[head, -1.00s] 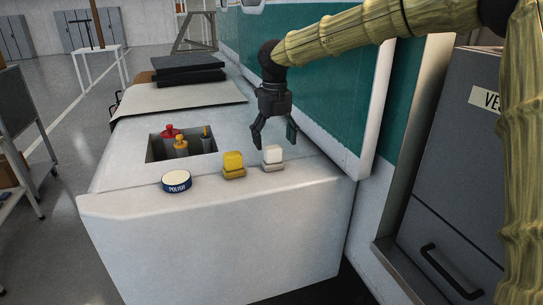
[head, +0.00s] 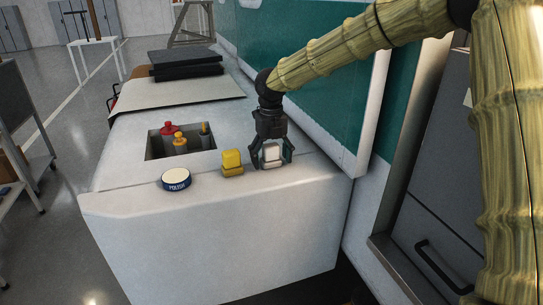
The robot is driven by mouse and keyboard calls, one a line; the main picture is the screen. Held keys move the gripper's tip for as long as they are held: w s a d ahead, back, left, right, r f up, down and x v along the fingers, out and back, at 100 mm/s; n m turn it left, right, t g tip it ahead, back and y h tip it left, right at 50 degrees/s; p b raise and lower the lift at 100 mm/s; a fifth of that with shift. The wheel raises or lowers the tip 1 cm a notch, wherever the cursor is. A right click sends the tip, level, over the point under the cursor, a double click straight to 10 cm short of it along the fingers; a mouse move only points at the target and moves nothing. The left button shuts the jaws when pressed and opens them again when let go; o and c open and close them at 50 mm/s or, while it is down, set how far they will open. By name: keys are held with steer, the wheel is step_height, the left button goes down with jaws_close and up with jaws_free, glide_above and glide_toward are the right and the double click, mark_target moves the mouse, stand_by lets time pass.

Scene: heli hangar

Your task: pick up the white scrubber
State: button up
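The white scrubber (head: 271,153) sits near the front right of the white worktop (head: 215,230) in the head view. My gripper (head: 272,160) is lowered over it, with one finger on its left and one on its right. The fingers are spread about as wide as the scrubber. I cannot tell whether they touch its sides. The lower part of the scrubber is partly hidden by the fingers.
A yellow scrubber (head: 232,163) stands close to the left, and a round polish tin (head: 176,179) lies further left. A recess (head: 152,150) behind them holds red, orange and dark-topped items. A teal and white wall (head: 330,100) rises close on the right.

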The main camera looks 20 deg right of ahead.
mark_target(271, 146)
steer(key=c, duration=1.1)
steer(key=shift+r+b, duration=0.6)
steer(key=shift+r, duration=0.3)
steer(key=shift+s+a+r+b, duration=0.1)
steer(key=shift+r+b, duration=0.3)
steer(key=shift+r, duration=0.45)
steer(key=s+a+b, duration=0.2)
steer(key=s+a, duration=0.2)
steer(key=s, duration=0.3)
steer(key=s+a+r+b, duration=0.1)
steer(key=s+a+b, duration=0.1)
steer(key=s, duration=0.4)
steer(key=shift+s+a+r, duration=0.3)
steer(key=shift+s+a, duration=0.05)
steer(key=shift+a, duration=0.5)
